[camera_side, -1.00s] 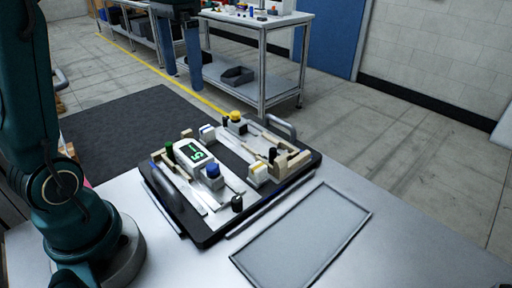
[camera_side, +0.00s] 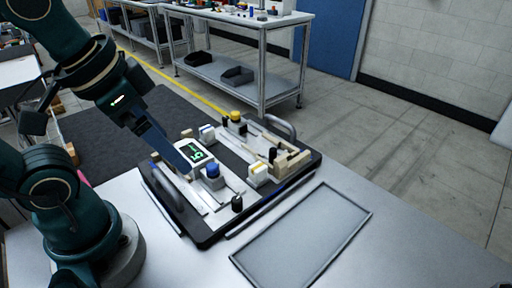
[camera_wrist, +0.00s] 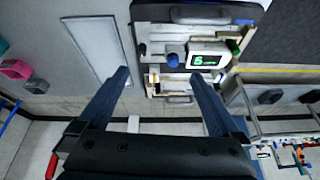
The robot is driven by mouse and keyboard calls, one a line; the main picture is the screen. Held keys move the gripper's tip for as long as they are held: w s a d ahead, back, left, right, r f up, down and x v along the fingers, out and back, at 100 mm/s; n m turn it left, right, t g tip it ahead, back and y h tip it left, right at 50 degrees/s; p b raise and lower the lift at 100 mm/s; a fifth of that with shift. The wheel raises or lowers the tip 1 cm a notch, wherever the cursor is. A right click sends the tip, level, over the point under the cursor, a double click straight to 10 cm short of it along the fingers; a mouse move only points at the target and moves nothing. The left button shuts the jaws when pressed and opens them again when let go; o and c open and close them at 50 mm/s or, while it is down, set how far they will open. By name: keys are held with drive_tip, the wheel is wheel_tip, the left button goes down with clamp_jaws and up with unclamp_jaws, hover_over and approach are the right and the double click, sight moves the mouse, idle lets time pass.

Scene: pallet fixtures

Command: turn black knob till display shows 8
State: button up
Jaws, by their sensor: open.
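A black knob (camera_side: 237,203) stands at the near corner of the pallet fixture (camera_side: 208,238). In the wrist view the black knob (camera_wrist: 142,48) shows small at the pallet's left side. The white display (camera_side: 194,151) shows a green digit that looks like 5; it also shows in the wrist view (camera_wrist: 208,60). A blue knob (camera_side: 213,170) sits between display and black knob. My gripper (camera_side: 186,168) hangs over the pallet's left part, apart from the black knob. In the wrist view my gripper (camera_wrist: 158,75) has its fingers wide apart, with nothing held.
A yellow knob (camera_side: 235,116), a second black-topped post (camera_side: 272,155) and beige blocks (camera_side: 290,163) stand on the pallet. A handle (camera_side: 281,126) rises at its far end. An empty grey tray (camera_side: 305,230) lies to the right. The table front is clear.

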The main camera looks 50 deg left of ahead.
wheel_tip(320, 180, down, 2)
drive_tip(key=shift+d+f+n, duration=0.1)
drive_tip(key=shift+f+n, duration=0.15)
drive_tip(key=shift+n, duration=0.05)
drive_tip(key=shift+c, duration=0.3)
drive_tip(key=shift+w+t, duration=0.25)
drive_tip(key=shift+t, duration=0.15)
drive_tip(key=c, duration=0.5)
drive_tip(key=shift+w+r+n, duration=0.1)
drive_tip(key=shift+r+n, duration=0.05)
drive_tip(key=shift+n, duration=0.35)
drive_tip(key=shift+c, duration=0.7)
drive_tip(key=n+g+h, duration=0.4)
drive_tip(key=n+g, duration=0.1)
drive_tip(key=n, duration=1)
hover_over(237, 198)
drive_tip(key=a, duration=0.2)
wheel_tip(237, 198, down, 4)
wheel_tip(237, 198, down, 3)
drive_tip(key=shift+w+a+r+n+g, duration=0.1)
drive_tip(key=shift+n+g, duration=0.3)
drive_tip(key=shift+n, duration=0.2)
drive_tip(key=shift+f+h, duration=0.3)
drive_tip(key=shift+f, duration=0.35)
drive_tip(key=shift+x, duration=2.2)
clamp_jaws()
